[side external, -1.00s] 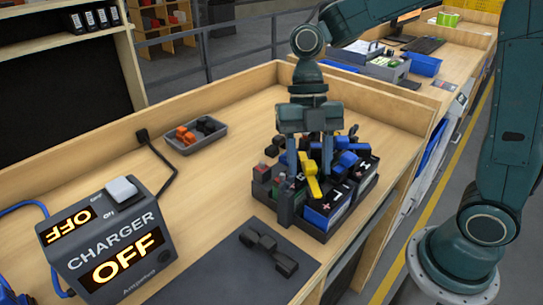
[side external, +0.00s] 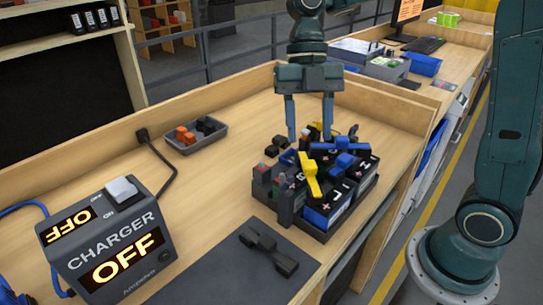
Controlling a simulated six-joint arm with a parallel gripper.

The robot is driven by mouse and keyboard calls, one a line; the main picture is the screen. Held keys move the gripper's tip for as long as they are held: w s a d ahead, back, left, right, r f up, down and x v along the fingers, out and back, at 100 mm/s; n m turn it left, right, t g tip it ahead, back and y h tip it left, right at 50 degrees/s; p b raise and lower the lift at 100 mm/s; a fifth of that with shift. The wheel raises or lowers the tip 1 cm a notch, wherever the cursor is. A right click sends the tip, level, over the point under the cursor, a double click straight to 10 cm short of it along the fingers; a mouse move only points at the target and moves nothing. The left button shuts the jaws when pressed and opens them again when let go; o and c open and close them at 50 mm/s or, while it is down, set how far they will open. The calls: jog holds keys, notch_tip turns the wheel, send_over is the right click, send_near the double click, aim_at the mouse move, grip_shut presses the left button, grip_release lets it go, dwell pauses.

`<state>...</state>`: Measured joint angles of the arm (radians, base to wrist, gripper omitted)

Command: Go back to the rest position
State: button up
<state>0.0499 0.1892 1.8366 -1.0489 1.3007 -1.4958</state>
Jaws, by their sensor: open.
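My gripper (side external: 309,138) is open and empty, pointing down above the back side of the battery group. Its two fingers stand apart. The far side of the group is partly hidden behind the nearer parts.
A charger (side external: 110,240) reading OFF stands at the left front. A black connector piece (side external: 268,250) lies on a dark mat (side external: 215,283). A grey tray (side external: 195,134) holds orange and black pieces. Raised wooden edges (side external: 205,100) border the table.

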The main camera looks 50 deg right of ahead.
dwell(0.4)
jog(key=m, duration=0.1)
jog(key=s+r+m+t, duration=0.1)
jog(key=m, duration=0.1)
jog(key=shift+s+a+r, duration=0.1)
jog(key=shift+s, duration=0.15)
jog(key=s+d+m+t+h, duration=0.1)
jog(key=s+d+m+t, duration=0.3)
jog(key=m, duration=0.8)
jog(key=s+d+m+t+h, duration=0.1)
jog(key=s+d+m+t, duration=0.3)
jog(key=m, duration=0.9)
jog(key=s, duration=0.3)
jog(key=shift+s+d+h, duration=0.2)
jog(key=shift+d+h, duration=0.1)
jog(key=shift+h, duration=0.1)
